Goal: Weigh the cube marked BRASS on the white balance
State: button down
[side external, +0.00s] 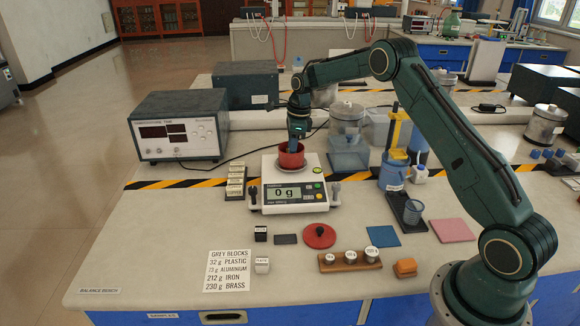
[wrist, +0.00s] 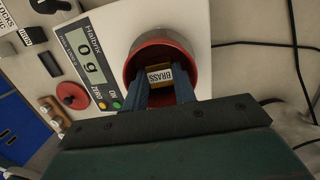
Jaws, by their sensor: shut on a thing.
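The white balance (side external: 268,172) stands mid-bench, with a red bowl (side external: 291,162) on top. Its display (side external: 287,193) reads 0 g, and it reads the same in the wrist view (wrist: 89,57). My gripper (side external: 293,143) points down into the bowl from above. In the wrist view my gripper (wrist: 160,87) is shut on a brass-coloured cube (wrist: 153,84) whose white label reads BRASS. The cube is within the bowl's rim; I cannot tell whether it touches the bottom. In the side view the cube is hidden by the bowl and fingers.
In front of the balance are a black cube (side external: 260,233), a pale cube (side external: 262,265), a red disc (side external: 319,237) and a wooden weight holder (side external: 350,264). Labelled blocks (side external: 236,181) stand left of it.

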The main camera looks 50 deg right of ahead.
jog(key=shift+f, duration=0.4)
dwell(0.3)
jog(key=c, duration=1.1)
grip_release()
jog(key=shift+c, duration=1.1)
jog(key=shift+r, duration=0.1)
jog(key=shift+r, duration=3.9)
jog(key=shift+r, duration=0.15)
